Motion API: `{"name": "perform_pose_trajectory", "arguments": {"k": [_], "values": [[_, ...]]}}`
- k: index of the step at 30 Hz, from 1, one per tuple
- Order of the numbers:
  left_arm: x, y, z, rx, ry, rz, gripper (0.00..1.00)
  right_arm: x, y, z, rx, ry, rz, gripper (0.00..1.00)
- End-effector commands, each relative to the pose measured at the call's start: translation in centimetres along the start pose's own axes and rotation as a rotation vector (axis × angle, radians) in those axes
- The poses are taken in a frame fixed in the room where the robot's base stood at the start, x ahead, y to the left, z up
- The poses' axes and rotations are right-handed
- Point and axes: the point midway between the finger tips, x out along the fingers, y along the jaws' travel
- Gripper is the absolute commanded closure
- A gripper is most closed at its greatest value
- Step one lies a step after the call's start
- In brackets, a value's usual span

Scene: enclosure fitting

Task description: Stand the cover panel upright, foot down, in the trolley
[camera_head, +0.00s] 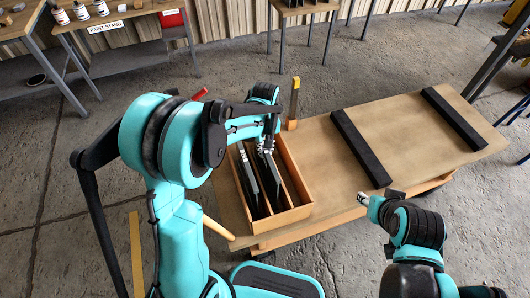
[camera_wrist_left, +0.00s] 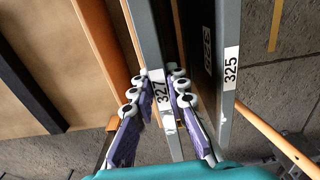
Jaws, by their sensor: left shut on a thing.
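The cover panel (camera_wrist_left: 146,45), a grey-edged plate labelled 327, is between the purple, white-tipped fingers of my left gripper (camera_wrist_left: 158,88), which is shut on it near the label. In the head view, my left gripper (camera_head: 266,146) is over the slotted wooden trolley box (camera_head: 291,214). The held dark panel (camera_head: 271,178) stands in a slot there, right of a second panel (camera_head: 247,182). The second panel's label, 325, shows in the left wrist view (camera_wrist_left: 230,68). The panels' lower edges are hidden. My right gripper (camera_head: 368,199) is apart from them, its fingers too small to read.
The box is at the left end of a wooden tabletop (camera_head: 395,135) with two black bars (camera_head: 360,148) across it. A post with a yellow top (camera_head: 294,98) stands behind the box. The tabletop between the bars is clear. A paint stand (camera_head: 115,22) is at the back left.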

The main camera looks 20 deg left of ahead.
Motion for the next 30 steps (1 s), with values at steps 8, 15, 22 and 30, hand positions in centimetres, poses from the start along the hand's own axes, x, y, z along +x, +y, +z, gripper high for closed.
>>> {"name": "perform_pose_trajectory", "arguments": {"k": [8,15,22,30], "values": [[0.8,0.0,0.0,0.000,0.000,0.000,1.00,0.3,0.0,0.2,0.000,0.000,0.000,0.60],[1.1,0.0,0.0,0.000,0.000,0.000,0.67,0.4,0.0,0.3,0.000,0.000,0.000,0.60],[1.1,0.0,0.0,0.000,0.000,0.000,0.65,0.4,0.0,0.3,0.000,0.000,0.000,0.60],[-1.0,0.0,0.0,0.000,0.000,0.000,0.65,-0.4,0.0,-0.3,0.000,0.000,0.000,0.60]]}}
